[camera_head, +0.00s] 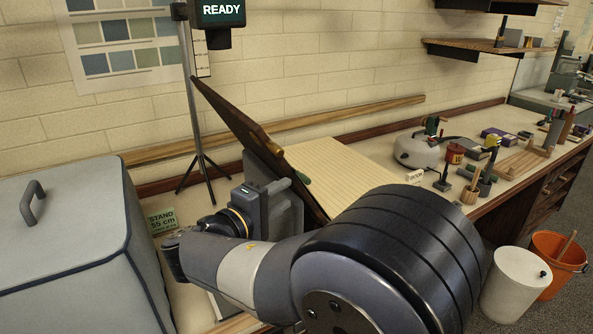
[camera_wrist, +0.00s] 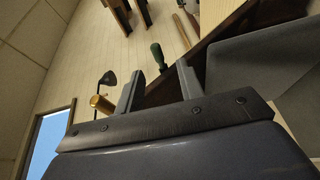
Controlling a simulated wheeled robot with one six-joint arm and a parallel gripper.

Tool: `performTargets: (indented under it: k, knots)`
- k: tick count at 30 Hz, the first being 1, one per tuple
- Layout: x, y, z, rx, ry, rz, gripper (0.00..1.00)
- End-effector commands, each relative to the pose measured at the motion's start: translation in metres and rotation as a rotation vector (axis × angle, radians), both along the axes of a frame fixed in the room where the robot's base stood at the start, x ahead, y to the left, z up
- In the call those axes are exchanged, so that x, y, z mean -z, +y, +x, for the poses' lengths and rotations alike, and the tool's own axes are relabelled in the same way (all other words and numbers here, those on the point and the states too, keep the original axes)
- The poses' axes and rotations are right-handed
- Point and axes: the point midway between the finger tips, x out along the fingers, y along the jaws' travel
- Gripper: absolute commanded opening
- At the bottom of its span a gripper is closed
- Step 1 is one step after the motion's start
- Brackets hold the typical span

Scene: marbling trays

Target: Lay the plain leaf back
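A dark brown wooden leaf (camera_head: 240,120) stands tilted up over the bench in the head view, leaning to the upper left. My gripper (camera_head: 290,185) is at its near, lower side, partly hidden behind my arm. In the wrist view, the two grey fingers of my gripper (camera_wrist: 160,88) are apart. A pale ruled surface (camera_head: 335,170) lies right of the leaf.
A grey covered box (camera_head: 70,235) with a handle fills the left. A thin stand (camera_head: 193,110) with a READY display rises behind the leaf. A grey round appliance (camera_head: 418,150) and small tools are on the right bench. White (camera_head: 513,285) and orange (camera_head: 555,262) bins stand on the floor.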

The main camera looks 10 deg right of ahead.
Motion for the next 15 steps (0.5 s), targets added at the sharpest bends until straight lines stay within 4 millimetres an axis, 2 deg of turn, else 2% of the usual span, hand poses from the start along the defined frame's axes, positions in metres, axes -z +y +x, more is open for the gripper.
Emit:
performTargets:
  k: [2, 5, 15]
  knots:
    - [-0.002, 0.003, 0.003, -0.007, -0.013, -0.012, 0.36]
    - [-0.003, -0.004, 0.009, -0.006, -0.014, -0.012, 0.36]
    - [-0.003, -0.05, 0.046, -0.003, -0.01, -0.012, 0.36]
